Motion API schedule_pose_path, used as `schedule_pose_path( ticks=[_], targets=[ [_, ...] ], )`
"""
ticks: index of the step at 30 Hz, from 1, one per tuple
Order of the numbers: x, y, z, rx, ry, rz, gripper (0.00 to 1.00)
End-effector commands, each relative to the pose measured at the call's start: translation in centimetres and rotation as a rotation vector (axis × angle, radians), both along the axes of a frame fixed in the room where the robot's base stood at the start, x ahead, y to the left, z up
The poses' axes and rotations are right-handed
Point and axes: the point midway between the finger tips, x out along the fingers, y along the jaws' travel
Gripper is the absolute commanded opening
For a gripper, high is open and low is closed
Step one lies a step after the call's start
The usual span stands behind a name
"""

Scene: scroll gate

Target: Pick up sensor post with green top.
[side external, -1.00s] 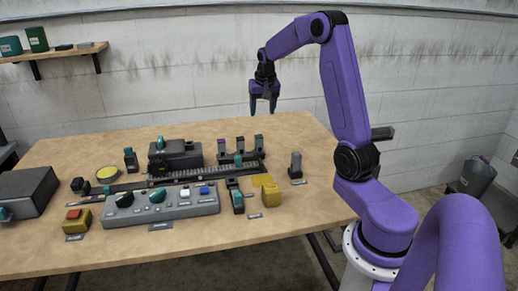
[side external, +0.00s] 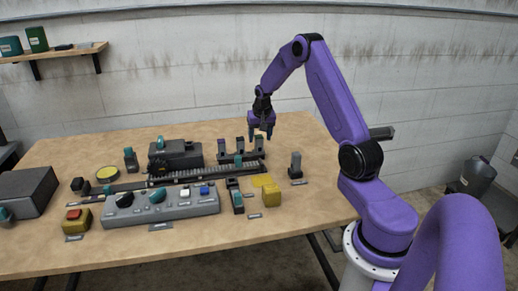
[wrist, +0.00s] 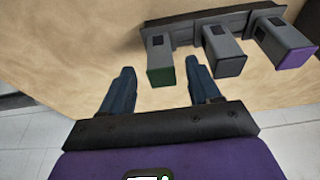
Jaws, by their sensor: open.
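The sensor post with the green top (wrist: 160,62) is grey and stands at the left end of a dark rack (wrist: 215,22) in the wrist view. In the side view this post (side external: 259,147) is at the right end of the rack (side external: 240,157), partly close behind my fingers. My gripper (side external: 262,136) points down above that end of the rack. Its two blue-grey fingers are apart and empty in the wrist view (wrist: 160,68). The green top appears between them, with the fingers still above the post.
In the wrist view, a grey-topped post (wrist: 224,58) and a purple-topped post (wrist: 290,50) stand beside it in the same rack. A lone grey post (side external: 295,165), a yellow block (side external: 271,194) and a control panel (side external: 165,205) are on the table nearby.

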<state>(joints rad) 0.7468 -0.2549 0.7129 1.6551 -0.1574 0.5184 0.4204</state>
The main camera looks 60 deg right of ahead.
Motion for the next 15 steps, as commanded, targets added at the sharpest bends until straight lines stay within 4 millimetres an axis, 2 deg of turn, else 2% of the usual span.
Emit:
schedule_pose_path(
  ticks=[7, 15],
  targets=[
    [0.8, -0.7, -3.2, 0.002, 0.003, -0.001, 0.62],
    [1.1, -0.9, -4.1, 0.0, 0.0, 0.0, 0.62]
  ],
)
